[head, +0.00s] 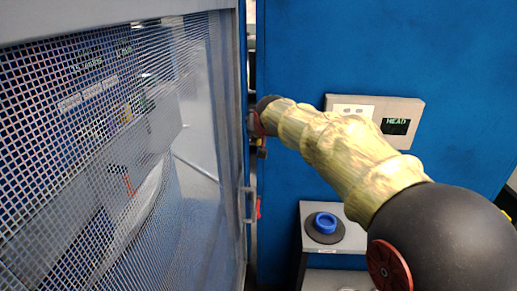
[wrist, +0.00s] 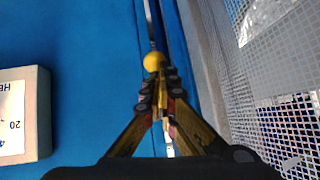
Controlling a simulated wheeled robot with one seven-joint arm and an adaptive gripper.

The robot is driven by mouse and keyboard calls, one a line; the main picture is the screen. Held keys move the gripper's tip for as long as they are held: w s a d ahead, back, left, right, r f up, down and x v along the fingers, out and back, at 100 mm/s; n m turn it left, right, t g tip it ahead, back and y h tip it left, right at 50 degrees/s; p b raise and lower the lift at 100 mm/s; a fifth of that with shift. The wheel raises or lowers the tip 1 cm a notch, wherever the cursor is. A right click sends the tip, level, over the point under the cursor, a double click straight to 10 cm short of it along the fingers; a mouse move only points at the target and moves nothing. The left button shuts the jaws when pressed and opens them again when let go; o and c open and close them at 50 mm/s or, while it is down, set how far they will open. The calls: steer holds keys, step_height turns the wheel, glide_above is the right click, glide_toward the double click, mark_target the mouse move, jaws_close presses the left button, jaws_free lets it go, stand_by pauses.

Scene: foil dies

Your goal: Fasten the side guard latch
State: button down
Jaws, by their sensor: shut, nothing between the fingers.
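The side guard is a grey-framed mesh panel (head: 110,130) filling the left of the head view; its mesh also shows at the right of the wrist view (wrist: 270,90). A yellow ball knob (wrist: 154,61) on a thin dark rod, seemingly the latch handle, sits by the seam beside the guard. My gripper (wrist: 161,82) is shut and empty, its fingertips right at the knob's near side in the picture; I cannot tell whether they touch it. In the head view my arm hides most of the gripper and the knob. A small red part (head: 258,209) shows lower along the guard's edge.
A blue cabinet wall (head: 300,50) stands behind the seam. A light control box (head: 410,108) with a small display is mounted on it.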

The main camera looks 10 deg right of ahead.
steer(key=f+t+b, duration=0.1)
steer(key=b, duration=0.3)
steer(key=f+t+b, duration=0.1)
steer(key=b, duration=0.3)
steer(key=shift+w+d+t+h, duration=0.15)
steer(key=shift+w+t+h, duration=0.15)
steer(key=shift+w, duration=0.1)
steer(key=shift+w+d+f+b, duration=0.1)
steer(key=shift+w+f+b, duration=0.2)
steer(key=shift+b, duration=1.3)
